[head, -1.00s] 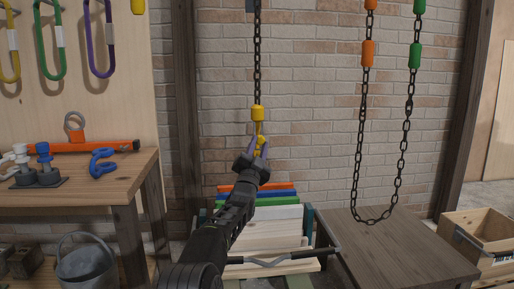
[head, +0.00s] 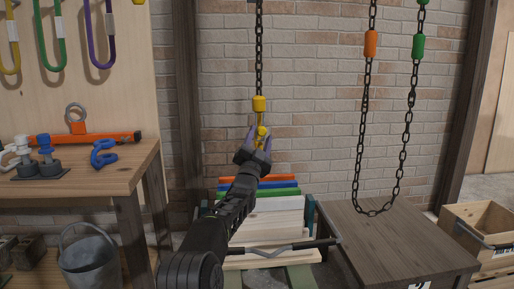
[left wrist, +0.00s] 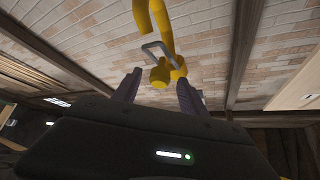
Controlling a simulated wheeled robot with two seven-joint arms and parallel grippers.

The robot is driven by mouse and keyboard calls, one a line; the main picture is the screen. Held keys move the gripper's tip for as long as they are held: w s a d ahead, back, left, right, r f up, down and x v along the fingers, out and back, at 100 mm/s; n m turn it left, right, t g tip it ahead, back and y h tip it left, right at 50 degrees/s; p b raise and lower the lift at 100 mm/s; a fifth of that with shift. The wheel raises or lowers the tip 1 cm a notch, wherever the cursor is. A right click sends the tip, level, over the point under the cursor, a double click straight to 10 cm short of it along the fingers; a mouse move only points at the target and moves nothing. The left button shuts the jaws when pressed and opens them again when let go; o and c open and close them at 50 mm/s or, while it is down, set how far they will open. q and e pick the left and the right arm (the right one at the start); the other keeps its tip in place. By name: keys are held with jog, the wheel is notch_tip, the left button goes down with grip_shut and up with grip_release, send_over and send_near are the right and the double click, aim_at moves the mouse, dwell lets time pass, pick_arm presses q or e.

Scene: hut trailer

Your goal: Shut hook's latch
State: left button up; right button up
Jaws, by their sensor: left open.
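A yellow hook (head: 261,131) hangs on a dark chain (head: 259,60) below a yellow block (head: 259,104), in front of the brick wall. The left wrist view shows the hook (left wrist: 162,73) close up, with its grey wire latch (left wrist: 157,49) standing out to the left of the shank. My left gripper (head: 259,142) is open, its purple fingers on either side of the hook's lower part. In the left wrist view the fingers (left wrist: 160,84) flank the yellow tip, with gaps visible; I cannot tell whether either touches it. My right gripper is out of view.
A workbench (head: 85,180) with shackles stands at the left, a bucket (head: 88,262) below it. A crate of coloured boards (head: 265,215) lies under the hook. A second chain (head: 362,130) hangs over a wooden table (head: 390,240) at the right.

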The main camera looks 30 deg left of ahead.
pick_arm(q)
jog(key=v, duration=0.7)
jog(key=shift+s, duration=0.2)
jog(key=shift+f, duration=0.1)
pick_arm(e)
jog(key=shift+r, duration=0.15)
